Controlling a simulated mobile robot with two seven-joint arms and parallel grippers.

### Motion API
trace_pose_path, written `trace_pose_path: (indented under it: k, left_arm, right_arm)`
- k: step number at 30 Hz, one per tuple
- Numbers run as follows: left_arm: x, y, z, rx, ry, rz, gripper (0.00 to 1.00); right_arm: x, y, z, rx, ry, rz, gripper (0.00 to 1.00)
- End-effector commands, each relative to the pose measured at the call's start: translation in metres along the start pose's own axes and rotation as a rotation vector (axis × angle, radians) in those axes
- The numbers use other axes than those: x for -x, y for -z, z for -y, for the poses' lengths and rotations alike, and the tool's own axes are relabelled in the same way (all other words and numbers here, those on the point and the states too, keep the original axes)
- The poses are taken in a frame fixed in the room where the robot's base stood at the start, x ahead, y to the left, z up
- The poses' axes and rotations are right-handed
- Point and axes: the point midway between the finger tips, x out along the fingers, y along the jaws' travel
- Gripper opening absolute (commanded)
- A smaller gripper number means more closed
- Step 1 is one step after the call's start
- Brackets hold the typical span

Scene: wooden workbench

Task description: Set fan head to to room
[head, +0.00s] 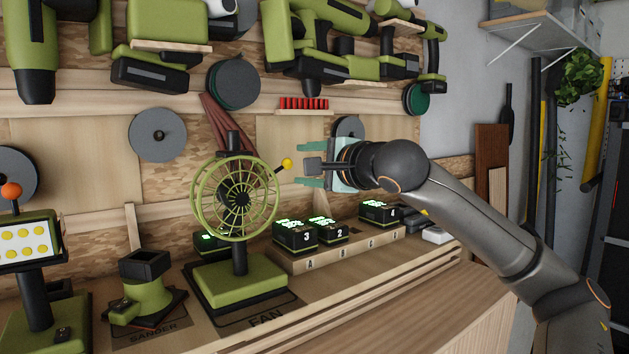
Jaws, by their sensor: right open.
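A green fan stands on the workbench shelf. Its round caged head (235,197) sits on a black post above a square green base (238,277) beside the FAN label. A short lever with a yellow ball knob (287,164) sticks out at the upper right of the fan head. My right gripper (301,165) reaches in from the right with its teal fingers pointing left toward the knob. The fingers are open, one above the other, and appear close to the knob; I cannot tell whether they touch it. My left gripper is not in view.
Numbered battery packs (295,236) stand on a lettered wooden rack right of the fan. A green sander (147,290) and a lamp panel (27,240) stand to the left. Power tools (320,40) hang on the wall above. The front bench top (420,300) is clear.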

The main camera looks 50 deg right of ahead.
Motion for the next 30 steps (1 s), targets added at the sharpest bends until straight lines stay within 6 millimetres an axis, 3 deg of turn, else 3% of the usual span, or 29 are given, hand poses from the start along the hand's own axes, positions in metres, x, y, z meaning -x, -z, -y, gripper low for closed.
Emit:
trace_pose_path:
  k: [3, 9, 30]
  left_arm:
    - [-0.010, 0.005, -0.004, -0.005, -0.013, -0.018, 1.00]
    - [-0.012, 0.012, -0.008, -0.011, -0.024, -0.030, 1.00]
    - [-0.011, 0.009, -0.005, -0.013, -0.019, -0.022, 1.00]
  right_arm:
    - [0.015, 0.001, -0.002, 0.001, 0.003, -0.002, 0.59]
    - [0.026, 0.000, 0.000, 0.001, 0.001, 0.000, 0.59]
    - [0.026, 0.000, 0.001, -0.001, 0.000, 0.000, 0.59]
